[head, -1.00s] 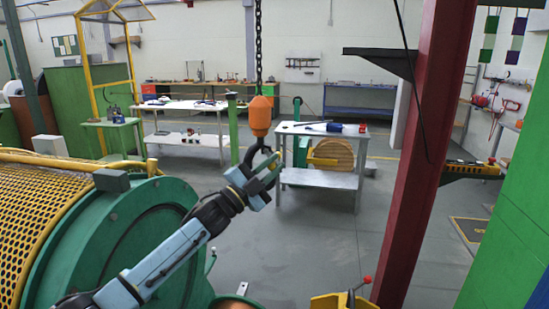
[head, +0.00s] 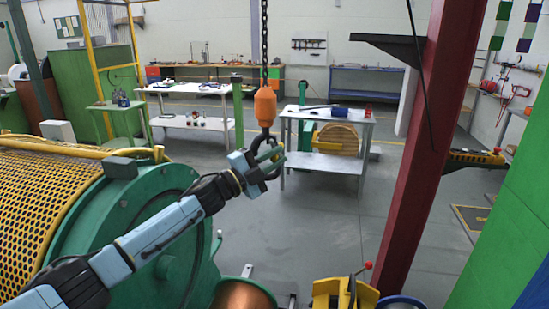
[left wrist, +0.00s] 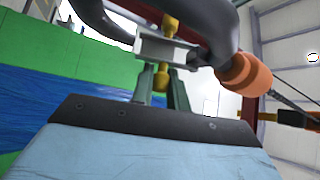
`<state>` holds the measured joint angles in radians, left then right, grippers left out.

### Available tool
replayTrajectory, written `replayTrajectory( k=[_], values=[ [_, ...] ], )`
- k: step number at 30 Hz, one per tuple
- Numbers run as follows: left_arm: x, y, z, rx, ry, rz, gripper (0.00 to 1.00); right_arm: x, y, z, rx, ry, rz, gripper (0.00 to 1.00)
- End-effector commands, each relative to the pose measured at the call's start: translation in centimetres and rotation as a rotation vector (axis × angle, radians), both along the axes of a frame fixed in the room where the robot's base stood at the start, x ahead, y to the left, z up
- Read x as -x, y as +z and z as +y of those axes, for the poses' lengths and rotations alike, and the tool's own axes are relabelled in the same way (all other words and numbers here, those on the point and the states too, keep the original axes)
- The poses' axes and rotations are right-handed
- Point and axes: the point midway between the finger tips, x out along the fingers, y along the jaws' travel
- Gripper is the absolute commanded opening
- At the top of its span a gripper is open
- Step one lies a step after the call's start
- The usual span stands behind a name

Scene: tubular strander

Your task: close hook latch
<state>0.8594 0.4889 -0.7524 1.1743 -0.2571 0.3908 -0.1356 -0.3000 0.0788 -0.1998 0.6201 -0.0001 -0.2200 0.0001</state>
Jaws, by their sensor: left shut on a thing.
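A dark crane hook hangs below an orange hook block (head: 265,106) on a chain in the middle of the head view. The dark curved hook (left wrist: 208,22) also shows at the top of the left wrist view, with the orange block (left wrist: 243,73) to its right. My left gripper (head: 268,163) is at the hook's opening. In the left wrist view its two fingers (left wrist: 161,88) are shut on a grey latch piece (left wrist: 166,49) with brass-coloured knobs above and below. The arm hides part of the hook in the head view; whether the latch meets the hook tip cannot be told. My right gripper is not in view.
A large green drum with a yellow mesh guard (head: 50,190) stands at the left, close under my left arm. A red column (head: 425,150) rises on the right. A yellow machine part (head: 338,291) is at the bottom. A white table (head: 328,112) stands behind the hook; open floor lies between.

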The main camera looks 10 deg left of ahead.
Motion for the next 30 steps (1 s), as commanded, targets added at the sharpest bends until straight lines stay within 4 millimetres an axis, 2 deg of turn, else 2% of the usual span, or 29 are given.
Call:
replayTrajectory(
  k=[1, 3, 14, 20, 30],
  values=[
    [0.0, -0.1, 0.0, -0.002, 0.000, -0.001, 0.18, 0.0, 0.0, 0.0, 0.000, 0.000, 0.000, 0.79],
    [0.0, -0.1, 0.0, -0.001, 0.000, 0.000, 0.25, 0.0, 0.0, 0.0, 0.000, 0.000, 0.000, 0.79],
    [0.4, -0.3, 0.4, -0.001, 0.001, 0.000, 0.25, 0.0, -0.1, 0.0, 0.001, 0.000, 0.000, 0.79],
    [2.6, -1.3, 2.6, -0.003, 0.003, 0.001, 0.25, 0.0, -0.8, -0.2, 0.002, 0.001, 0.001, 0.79],
    [7.8, -3.2, 7.2, -0.004, 0.000, 0.002, 0.25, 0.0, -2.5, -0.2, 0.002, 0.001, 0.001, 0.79]
  ],
)
